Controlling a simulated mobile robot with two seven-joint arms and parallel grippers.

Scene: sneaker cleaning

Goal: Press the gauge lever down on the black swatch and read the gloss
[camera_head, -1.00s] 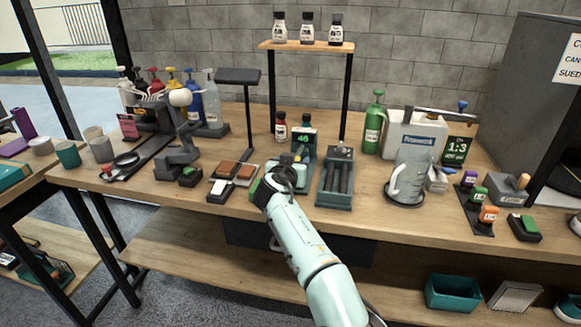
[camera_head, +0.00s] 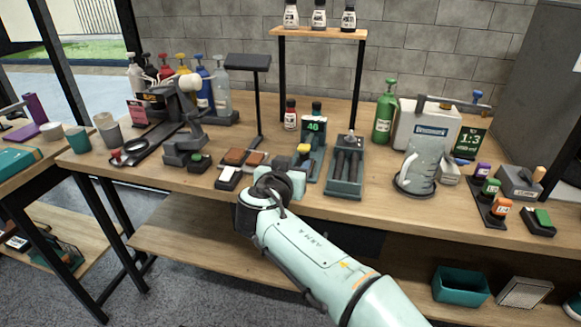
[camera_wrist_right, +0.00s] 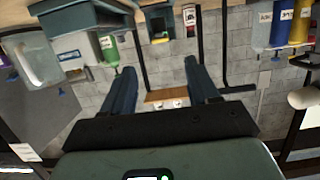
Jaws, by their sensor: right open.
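The teal gauge (camera_head: 313,160) stands on the bench with a green "40" on its display (camera_head: 316,126). A yellow-topped part (camera_head: 303,149), perhaps its lever, is at its front. It also appears upside down in the right wrist view (camera_wrist_right: 157,24). Brown swatches (camera_head: 244,158) lie left of the gauge. I cannot identify the black swatch for certain; my right arm covers part of this area. My right gripper (camera_wrist_right: 162,64) is open and empty in the wrist view, apart from the gauge. In the head view its fingers are hidden behind my wrist. My left gripper is not in view.
A tray of dark rods (camera_head: 346,168) stands right of the gauge, and a clear jug (camera_head: 418,170) beyond it. A lamp-like stand (camera_head: 259,100) rises behind the swatches. A small bottle shelf (camera_head: 318,33) is at the back. Bare bench top shows along the front edge.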

